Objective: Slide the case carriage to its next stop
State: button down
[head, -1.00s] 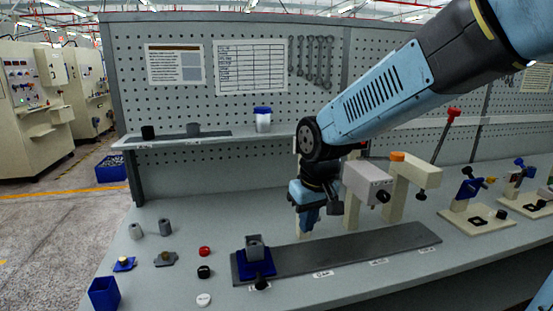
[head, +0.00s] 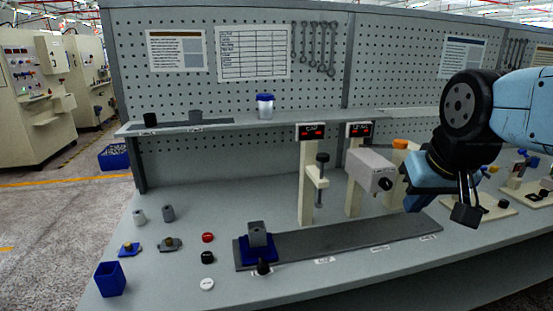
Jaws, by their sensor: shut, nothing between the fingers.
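The case carriage is a blue block (head: 244,254) at the left end of a dark grey rail (head: 345,237) on the bench. A grey case (head: 257,235) stands upright in it, and a black knob (head: 263,267) sticks out at its front. Labels lie along the rail's front edge, marking stops. My gripper (head: 464,214) is shut and empty, in the air near the rail's right end, well to the right of the carriage and apart from it. The arm hides part of the bench behind it.
Two cream posts with displays (head: 310,132) (head: 360,130) stand behind the rail, the second beside a grey box (head: 370,170) with a black knob. Red (head: 208,237), black (head: 207,257) and white (head: 207,284) discs lie left of the carriage. A blue bin (head: 110,279) stands front left.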

aim_at(262, 255)
jog(key=u, duration=0.35)
jog(key=k, duration=1.3)
jog(key=z, duration=0.45)
jog(key=i, duration=1)
jog(key=u, duration=0.1)
